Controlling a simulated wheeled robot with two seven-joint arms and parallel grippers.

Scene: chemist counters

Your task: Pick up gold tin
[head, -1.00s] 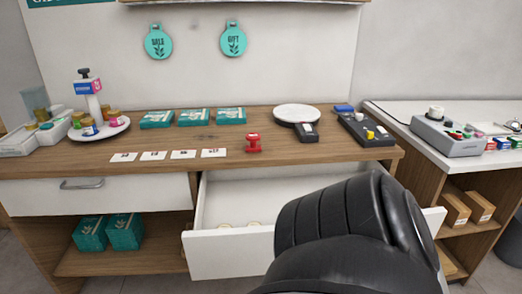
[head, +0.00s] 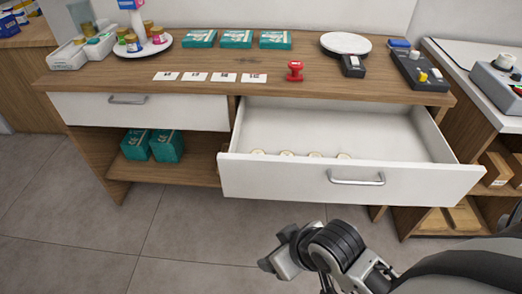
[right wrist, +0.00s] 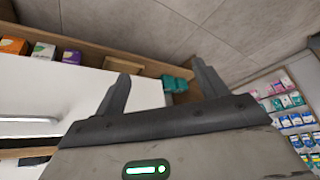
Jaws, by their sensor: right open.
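Several small round pale-gold tops show just behind the front panel of the open drawer (head: 350,174), one of them a round top (head: 287,153). They may be tins, but the panel hides most of them. Jars with gold lids, such as one at the right (head: 158,36), stand on a round white stand at the upper left. My right gripper (head: 280,258) is in front of and below the drawer, away from all of these. In the right wrist view its two fingers (right wrist: 162,88) are spread apart with nothing between them. My left gripper is out of view.
The wooden counter (head: 190,62) carries teal boxes (head: 236,39), white cards (head: 195,77), a red stamp (head: 295,71), a round white plate (head: 346,44) and a card terminal (head: 353,66). The drawer juts out over open floor. A second counter stands at the right.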

